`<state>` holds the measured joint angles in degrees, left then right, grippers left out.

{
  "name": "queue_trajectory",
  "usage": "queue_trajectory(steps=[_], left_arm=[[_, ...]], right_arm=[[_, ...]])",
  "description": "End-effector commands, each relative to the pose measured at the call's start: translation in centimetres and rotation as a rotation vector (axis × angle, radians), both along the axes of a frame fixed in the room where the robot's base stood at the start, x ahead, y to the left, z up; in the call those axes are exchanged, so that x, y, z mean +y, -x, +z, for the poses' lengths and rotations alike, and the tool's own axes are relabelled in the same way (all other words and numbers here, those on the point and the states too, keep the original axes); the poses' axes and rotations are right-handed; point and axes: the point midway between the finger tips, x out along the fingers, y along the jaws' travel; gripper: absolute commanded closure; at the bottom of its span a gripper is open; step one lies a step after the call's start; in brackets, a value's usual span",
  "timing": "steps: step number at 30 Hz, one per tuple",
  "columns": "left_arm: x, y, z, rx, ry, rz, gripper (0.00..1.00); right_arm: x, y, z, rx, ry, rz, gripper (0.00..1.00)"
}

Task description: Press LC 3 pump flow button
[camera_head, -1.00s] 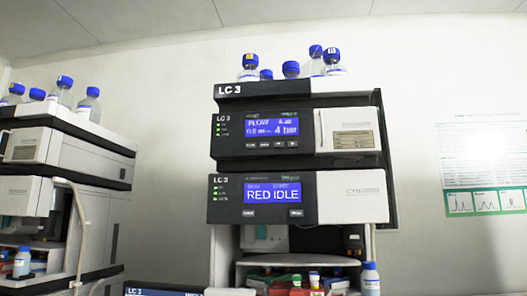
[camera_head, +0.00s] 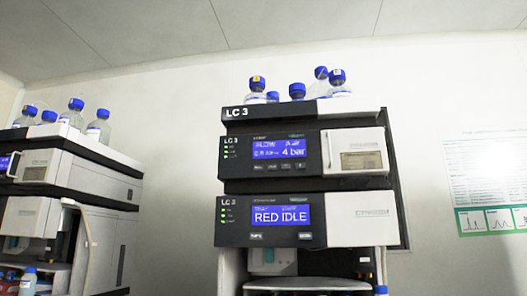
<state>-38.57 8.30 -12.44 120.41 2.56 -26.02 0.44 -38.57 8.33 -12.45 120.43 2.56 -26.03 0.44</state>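The LC 3 stack (camera_head: 318,112) stands right of the middle, with "LC 3" in white on its top module. Its pump module (camera_head: 240,172) has a blue display (camera_head: 279,148) with flow text and "4 bar". A row of small grey buttons (camera_head: 272,167) sits under that display; their labels are too small to read. The module below (camera_head: 236,239) has a blue display (camera_head: 281,216) reading "RED IDLE" and two buttons under it. Green lights glow left of both displays. Neither of my grippers is in view.
Several blue-capped bottles (camera_head: 297,91) stand on top of the LC 3 stack. Another instrument stack (camera_head: 75,172) with bottles on top stands at the left. A poster (camera_head: 490,175) hangs on the wall at the right. A gap of bare wall separates the two stacks.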

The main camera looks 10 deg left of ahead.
Motion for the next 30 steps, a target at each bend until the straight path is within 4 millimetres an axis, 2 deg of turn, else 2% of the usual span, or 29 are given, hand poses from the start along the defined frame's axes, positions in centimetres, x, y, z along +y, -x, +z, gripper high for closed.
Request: queue_trajectory(steps=[15,16,19,20,30], left_arm=[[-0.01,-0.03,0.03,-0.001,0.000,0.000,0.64],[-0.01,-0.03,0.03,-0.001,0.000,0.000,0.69],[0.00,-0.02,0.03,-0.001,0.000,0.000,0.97],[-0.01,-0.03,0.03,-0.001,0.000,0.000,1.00],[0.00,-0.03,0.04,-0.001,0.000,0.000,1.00]], right_arm=[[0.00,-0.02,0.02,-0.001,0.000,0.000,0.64],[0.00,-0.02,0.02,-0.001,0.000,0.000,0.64],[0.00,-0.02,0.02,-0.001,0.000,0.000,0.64],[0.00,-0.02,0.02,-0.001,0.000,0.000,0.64],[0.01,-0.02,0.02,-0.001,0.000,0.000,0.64]])
